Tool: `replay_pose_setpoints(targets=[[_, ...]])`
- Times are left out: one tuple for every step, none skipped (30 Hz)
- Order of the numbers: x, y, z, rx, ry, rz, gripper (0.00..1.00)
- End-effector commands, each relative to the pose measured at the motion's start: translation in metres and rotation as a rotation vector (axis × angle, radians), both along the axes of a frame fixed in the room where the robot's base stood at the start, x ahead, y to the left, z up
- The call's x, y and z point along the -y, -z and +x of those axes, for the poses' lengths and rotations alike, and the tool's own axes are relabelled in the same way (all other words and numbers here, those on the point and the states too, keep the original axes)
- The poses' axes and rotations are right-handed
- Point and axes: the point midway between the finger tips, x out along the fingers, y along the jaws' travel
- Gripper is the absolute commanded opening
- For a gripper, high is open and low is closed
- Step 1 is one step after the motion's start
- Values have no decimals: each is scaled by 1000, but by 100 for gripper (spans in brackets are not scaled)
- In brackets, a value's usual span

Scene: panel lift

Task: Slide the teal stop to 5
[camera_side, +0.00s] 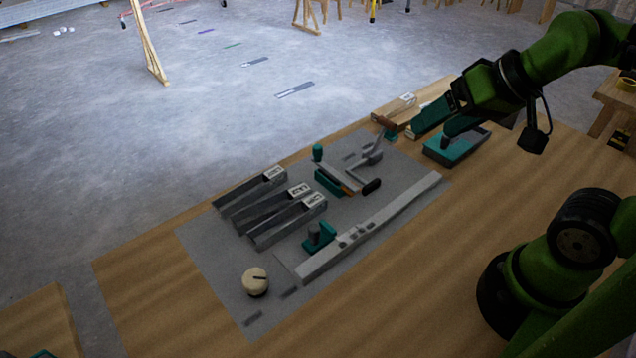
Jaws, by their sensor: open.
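My gripper (437,129) is at the upper right, above the far right end of the grey panel and close to a teal tray. Its jaws are open, and I see nothing between them. It is well apart from the stop.
The grey panel (225,278) lies on a wooden table. It holds several dark channels (262,215) with white labels, a cream knob (255,281) and a clamp-like lever (370,158). The teal tray (467,148) and a wooden block (392,108) stand at the far right.

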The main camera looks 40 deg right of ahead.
Motion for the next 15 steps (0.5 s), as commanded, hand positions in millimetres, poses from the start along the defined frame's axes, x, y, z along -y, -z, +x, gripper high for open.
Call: replay_pose_setpoints(targets=[[0, 0, 0, 0, 0, 0, 73], [0, 0, 0, 0, 0, 0, 73], [0, 0, 0, 0, 0, 0, 73], [0, 0, 0, 0, 0, 0, 73], [0, 0, 0, 0, 0, 0, 73], [0, 0, 0, 0, 0, 0, 73], [0, 0, 0, 0, 0, 0, 73], [0, 0, 0, 0, -1, -1, 73], [0, 0, 0, 0, 0, 0, 73], [0, 0, 0, 0, -1, -1, 68], [-1, 0, 0, 0, -2, 0, 63], [-3, 2, 0, -7, -13, 0, 57], [-5, 5, 0, -20, -21, -1, 53], [-8, 8, 1, -37, -32, -2, 51], [-12, 12, 4, -57, -51, -5, 51]])
